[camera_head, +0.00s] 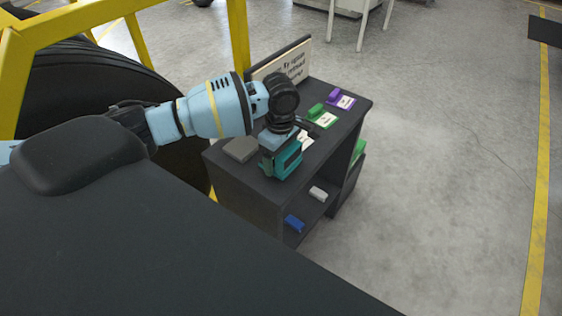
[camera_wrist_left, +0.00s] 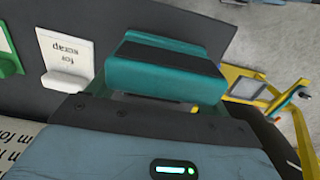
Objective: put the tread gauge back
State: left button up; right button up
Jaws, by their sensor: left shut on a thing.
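My left gripper (camera_head: 277,143) is shut on a teal block with a dark face (camera_head: 282,163), which looks like the tread gauge. The gripper reaches in from the left, over the near edge of a dark cart (camera_head: 225,172). In the left wrist view the teal block (camera_wrist_left: 165,74) sits across the fingers of the gripper (camera_wrist_left: 150,104), beside a white holder marked "for scrap" (camera_wrist_left: 66,58). I cannot tell whether the block touches the cart top. My right gripper is not in view.
Green (camera_head: 321,117) and purple (camera_head: 341,99) holders stand along the cart top, with a grey pad (camera_head: 240,149) at left and a sign (camera_head: 285,65) behind. The lower shelf holds a white (camera_head: 318,192) and a blue item (camera_head: 294,223). A yellow rack (camera_head: 133,38) holds a large tyre (camera_head: 70,85).

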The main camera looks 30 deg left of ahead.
pick_arm(q)
notch_tip(320, 180, down, 3)
jog(key=shift+r, duration=0.15)
jog(key=shift+a, duration=0.1)
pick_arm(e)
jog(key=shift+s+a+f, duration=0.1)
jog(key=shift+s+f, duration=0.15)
pick_arm(q)
jog(key=o, duration=1.3)
jog(key=shift+s, duration=0.1)
notch_tip(320, 180, up, 12)
jog(key=p, duration=0.1)
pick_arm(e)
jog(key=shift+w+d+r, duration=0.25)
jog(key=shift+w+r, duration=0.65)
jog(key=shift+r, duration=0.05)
